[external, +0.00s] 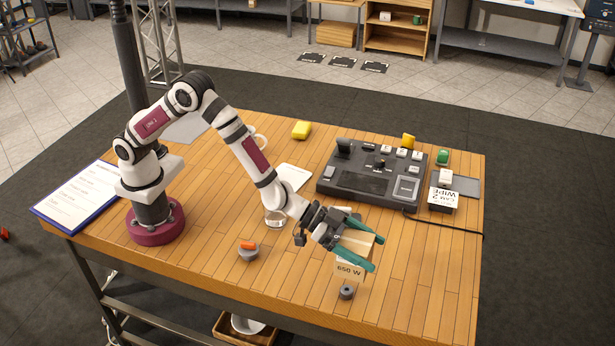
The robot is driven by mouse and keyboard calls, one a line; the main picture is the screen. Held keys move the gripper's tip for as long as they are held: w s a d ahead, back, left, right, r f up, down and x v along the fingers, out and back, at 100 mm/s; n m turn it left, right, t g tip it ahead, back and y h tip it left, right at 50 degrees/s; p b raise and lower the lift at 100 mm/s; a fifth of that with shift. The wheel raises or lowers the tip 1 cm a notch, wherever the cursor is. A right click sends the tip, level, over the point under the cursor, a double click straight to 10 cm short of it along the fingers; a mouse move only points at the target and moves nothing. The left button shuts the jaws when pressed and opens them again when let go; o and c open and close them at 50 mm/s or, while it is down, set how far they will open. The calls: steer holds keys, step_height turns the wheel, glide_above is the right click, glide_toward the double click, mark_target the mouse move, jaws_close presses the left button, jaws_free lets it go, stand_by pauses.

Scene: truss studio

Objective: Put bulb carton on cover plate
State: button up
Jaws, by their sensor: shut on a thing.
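My gripper (375,254), with teal fingers, is shut on the bulb carton (349,270), a tan box with a "650 W" label. The carton is between the fingers at the front right of the wooden table, and the fingers hide part of it. I cannot tell for sure whether it is clear of the tabletop. A flat white plate (295,176) lies behind the forearm, and a flat grey plate (467,186) lies right of the console. I cannot tell which one is the cover plate.
A dark control console (372,174) stands at the back right, beside a "CAM 2 WIPE" box (443,198). A small grey knob (346,292) is just in front of the carton. A grey piece with an orange top (248,252) is left. The table's right front is clear.

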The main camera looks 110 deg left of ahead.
steer(key=s+a+r+n+g+y, duration=0.1)
steer(key=s+a+n+y, duration=0.4)
steer(key=s+a, duration=0.55)
steer(key=a+f, duration=0.3)
steer(key=w+a+f, duration=0.1)
steer(key=a+f, duration=0.2)
steer(key=f, duration=0.1)
steer(key=a+f, duration=0.3)
steer(key=shift+w+a+f, duration=0.2)
steer(key=shift+w+a, duration=0.05)
steer(key=shift+a, duration=0.05)
steer(key=shift+f, duration=0.15)
steer(key=shift+f, duration=0.1)
steer(key=o, duration=1.2)
steer(key=shift+c, duration=0.2)
